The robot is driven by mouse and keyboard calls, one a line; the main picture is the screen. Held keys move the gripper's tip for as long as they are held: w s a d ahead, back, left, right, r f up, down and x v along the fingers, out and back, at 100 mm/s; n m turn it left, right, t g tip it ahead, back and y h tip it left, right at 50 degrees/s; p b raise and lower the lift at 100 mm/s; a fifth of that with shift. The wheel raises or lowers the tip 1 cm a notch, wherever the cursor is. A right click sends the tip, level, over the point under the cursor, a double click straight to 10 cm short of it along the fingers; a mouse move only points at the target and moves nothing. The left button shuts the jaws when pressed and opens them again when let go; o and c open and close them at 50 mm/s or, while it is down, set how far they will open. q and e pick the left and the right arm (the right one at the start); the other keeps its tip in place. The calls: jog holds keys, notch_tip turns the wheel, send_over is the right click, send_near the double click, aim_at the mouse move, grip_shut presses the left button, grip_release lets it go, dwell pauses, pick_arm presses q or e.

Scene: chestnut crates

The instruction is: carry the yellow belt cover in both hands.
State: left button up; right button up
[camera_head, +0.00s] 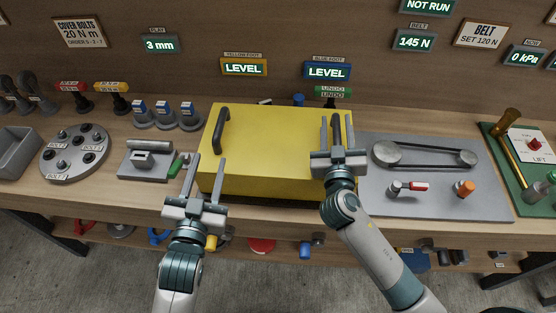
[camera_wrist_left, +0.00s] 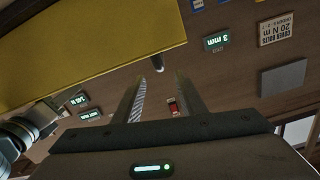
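The yellow belt cover (camera_head: 275,118) is a box on the workbench in the head view, and its side also fills the upper left of the left wrist view (camera_wrist_left: 85,48). It has a black left handle (camera_head: 221,130) and a black right handle (camera_head: 337,132). My left gripper (camera_head: 207,160) is open and empty at the cover's front left corner, nearer me than the left handle and apart from it. My right gripper (camera_head: 337,117) is over the cover's right end. Its fingers are spread on either side of the right handle, with gaps showing.
Right of the cover, a grey plate (camera_head: 440,205) bears a belt on two pulleys (camera_head: 425,153), a red-handled part and an orange knob. At left are a grey block fixture (camera_head: 147,160) with a green handle and a round bolt tray (camera_head: 75,175). Signs line the back wall.

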jog(key=shift+s+a, duration=0.25)
jog(key=shift+s, duration=1.7)
jog(key=shift+s+a, duration=0.25)
jog(key=shift+s, duration=1.75)
jog(key=shift+s+a, duration=0.25)
jog(key=shift+s, duration=1.7)
notch_tip(320, 180, up, 8)
jog(key=p, duration=0.7)
jog(key=shift+f, duration=0.25)
notch_tip(320, 180, up, 7)
jog(key=p, duration=0.3)
